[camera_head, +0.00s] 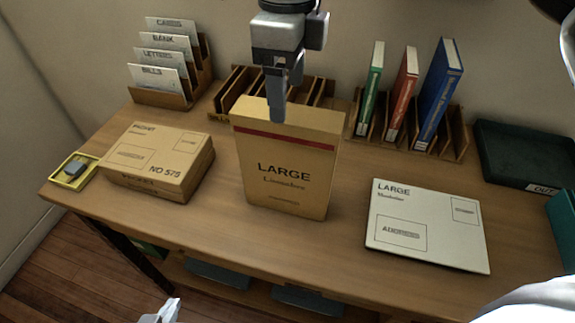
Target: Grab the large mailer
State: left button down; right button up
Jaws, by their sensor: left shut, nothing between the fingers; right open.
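A tan mailer (285,180) printed LARGE, with a red strip near its top, stands upright in the middle of the desk. My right gripper (278,112) points down at its top edge. It is open, and one finger overlaps the mailer's upper face; the other finger is hidden, and I cannot tell whether they touch it. A flat white mailer (428,222), also printed LARGE, lies on the desk at the right. My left gripper (163,314) is shut and empty at the bottom edge of the view, low in front of the desk; only its tip shows.
A tan NO 575 packet (155,160) and a yellow tray (60,172) lie at the left. Wooden racks (463,145) line the back, holding cards and books (440,90). A dark OUT tray (535,150) stands at the back right. The desk front (225,232) is clear.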

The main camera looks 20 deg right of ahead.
jog(key=shift+f+p, duration=0.7)
jog(key=shift+f, duration=2.05)
jog(key=c, duration=1.3)
jog(key=shift+a+r, duration=0.1)
jog(key=shift+c, duration=0.2)
jog(key=shift+r, duration=0.1)
